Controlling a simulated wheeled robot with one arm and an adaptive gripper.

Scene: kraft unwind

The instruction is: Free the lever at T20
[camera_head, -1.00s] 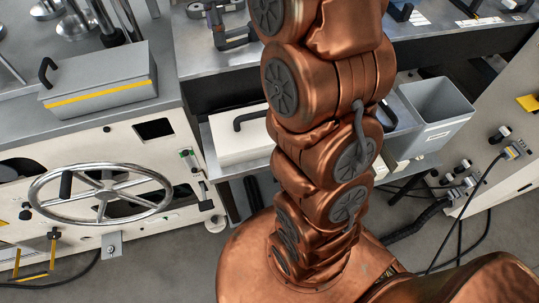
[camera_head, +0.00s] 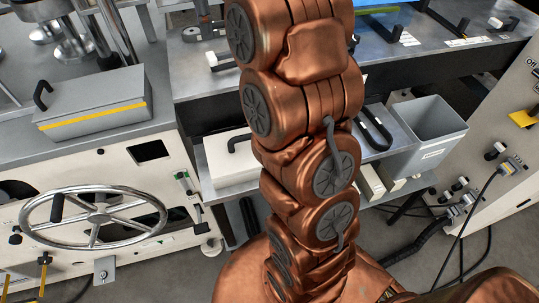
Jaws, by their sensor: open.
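The label T20 cannot be read in the head view, so I cannot tell which lever it marks. Black lever-like parts stand on the grey bench at the top: one (camera_head: 449,21) right of centre beside white label plates (camera_head: 408,39), and another with a white tip (camera_head: 505,23) further right. A black piece with a white end (camera_head: 213,60) lies left of my arm. My copper arm rises through the middle and hides part of the bench. My gripper is out of view beyond the top edge.
A handwheel (camera_head: 95,217) and a grey box with a yellow stripe (camera_head: 95,104) are at the left. A white drawer-like box (camera_head: 228,160) and a grey bin (camera_head: 432,127) flank my arm. Cables (camera_head: 465,225) hang from a cabinet at the right.

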